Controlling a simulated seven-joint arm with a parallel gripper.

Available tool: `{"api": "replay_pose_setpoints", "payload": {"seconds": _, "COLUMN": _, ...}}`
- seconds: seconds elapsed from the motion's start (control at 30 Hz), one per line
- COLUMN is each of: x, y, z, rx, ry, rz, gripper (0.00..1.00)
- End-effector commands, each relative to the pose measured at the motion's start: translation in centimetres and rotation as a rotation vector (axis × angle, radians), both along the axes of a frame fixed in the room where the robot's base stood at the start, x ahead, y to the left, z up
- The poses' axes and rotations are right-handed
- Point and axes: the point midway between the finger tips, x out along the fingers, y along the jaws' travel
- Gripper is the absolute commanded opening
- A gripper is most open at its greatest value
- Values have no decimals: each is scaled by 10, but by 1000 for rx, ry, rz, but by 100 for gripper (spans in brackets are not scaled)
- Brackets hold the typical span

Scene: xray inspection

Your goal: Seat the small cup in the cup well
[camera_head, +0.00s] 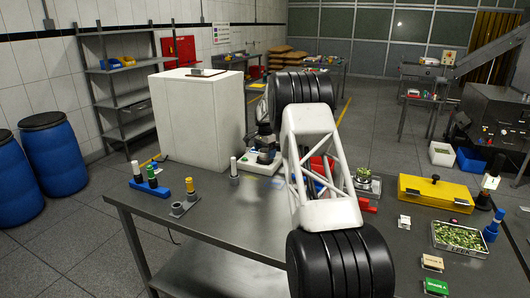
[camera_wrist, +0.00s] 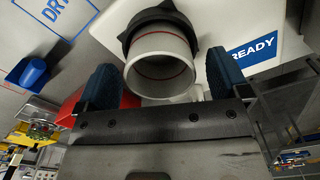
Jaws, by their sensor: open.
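In the wrist view, a short off-white round cup-like piece (camera_wrist: 160,78) with a thin red line around it lies between the fingers of my gripper (camera_wrist: 161,62). The two blue fingers stand apart, one on each side of it, with gaps showing. A black collar (camera_wrist: 158,18) surrounds its far end, and a white surface with a READY label (camera_wrist: 253,50) is behind. I cannot tell whether the collar is the cup well or part of the cup. In the head view my arm hides the gripper and the cup.
The left front of the table has free room. Blue barrels (camera_head: 53,153) stand left.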

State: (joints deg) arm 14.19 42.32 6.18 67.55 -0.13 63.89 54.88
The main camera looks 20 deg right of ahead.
Motion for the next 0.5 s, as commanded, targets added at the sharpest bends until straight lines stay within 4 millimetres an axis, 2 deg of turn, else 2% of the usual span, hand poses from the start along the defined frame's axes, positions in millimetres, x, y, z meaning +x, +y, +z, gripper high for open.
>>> {"api": "replay_pose_setpoints", "payload": {"seconds": 0.27, "x": 0, "y": 0, "z": 5, "rx": -1, "ry": -1, "rz": 0, "gripper": 94}}
{"api": "replay_pose_setpoints", "payload": {"seconds": 0.5, "x": 0, "y": 0, "z": 26, "rx": -1, "ry": -1, "rz": 0, "gripper": 94}}
